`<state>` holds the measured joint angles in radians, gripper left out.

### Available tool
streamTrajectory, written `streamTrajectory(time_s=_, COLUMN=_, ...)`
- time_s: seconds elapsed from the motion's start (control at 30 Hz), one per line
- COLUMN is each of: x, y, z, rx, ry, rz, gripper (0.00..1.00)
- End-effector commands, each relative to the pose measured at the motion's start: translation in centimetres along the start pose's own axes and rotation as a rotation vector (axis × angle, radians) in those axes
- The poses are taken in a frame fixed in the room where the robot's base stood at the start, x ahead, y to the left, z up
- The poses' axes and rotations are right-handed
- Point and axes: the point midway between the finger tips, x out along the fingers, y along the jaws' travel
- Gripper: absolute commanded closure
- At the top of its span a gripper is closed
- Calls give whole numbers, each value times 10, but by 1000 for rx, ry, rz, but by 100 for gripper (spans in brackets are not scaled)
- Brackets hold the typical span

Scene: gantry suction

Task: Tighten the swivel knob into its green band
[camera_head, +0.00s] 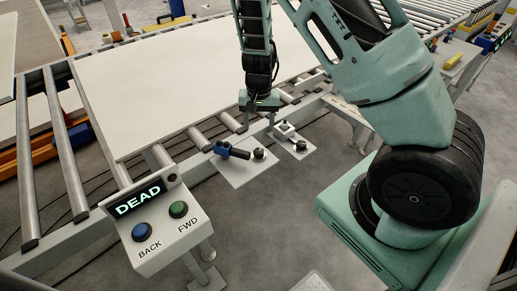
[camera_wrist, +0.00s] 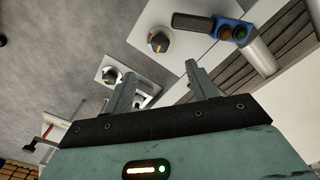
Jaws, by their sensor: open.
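Two black round knobs stand on two pale plates beside the conveyor, and I cannot tell which is the swivel knob. One knob (camera_head: 259,154) is beside a blue lever with a dark grip (camera_head: 232,151); it also shows in the wrist view (camera_wrist: 158,42) with coloured marks around it. The other knob (camera_head: 301,146) is on the smaller plate (camera_head: 293,153) to the right; it shows in the wrist view (camera_wrist: 109,76), with coloured marks too. My gripper (camera_head: 261,119) points down, open and empty, above the plates' far side. Its fingers (camera_wrist: 160,72) are apart from both knobs.
A large pale board (camera_head: 165,75) lies on the roller conveyor (camera_head: 71,155). A control box (camera_head: 155,220) in front reads DEAD and has a blue BACK button and a green FWD button. Grey floor (camera_head: 255,220) is clear in front of the plates.

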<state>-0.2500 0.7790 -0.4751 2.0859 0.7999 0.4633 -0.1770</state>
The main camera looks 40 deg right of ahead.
Motion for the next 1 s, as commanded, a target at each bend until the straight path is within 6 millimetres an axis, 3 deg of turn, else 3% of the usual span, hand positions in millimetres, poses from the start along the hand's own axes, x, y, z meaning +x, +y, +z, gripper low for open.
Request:
streamTrajectory(time_s=0.3, x=68, y=1, z=1, rx=2, ry=-4, rz=1, gripper=43)
streamTrajectory(time_s=0.5, x=100, y=0, z=0, rx=2, ry=-3, rz=0, gripper=43)
streamTrajectory(time_s=0.7, x=115, y=0, z=0, rx=0, ry=-1, rz=-1, gripper=43)
streamTrajectory(time_s=1.0, x=117, y=0, z=0, rx=-1, ry=0, rz=-1, gripper=43)
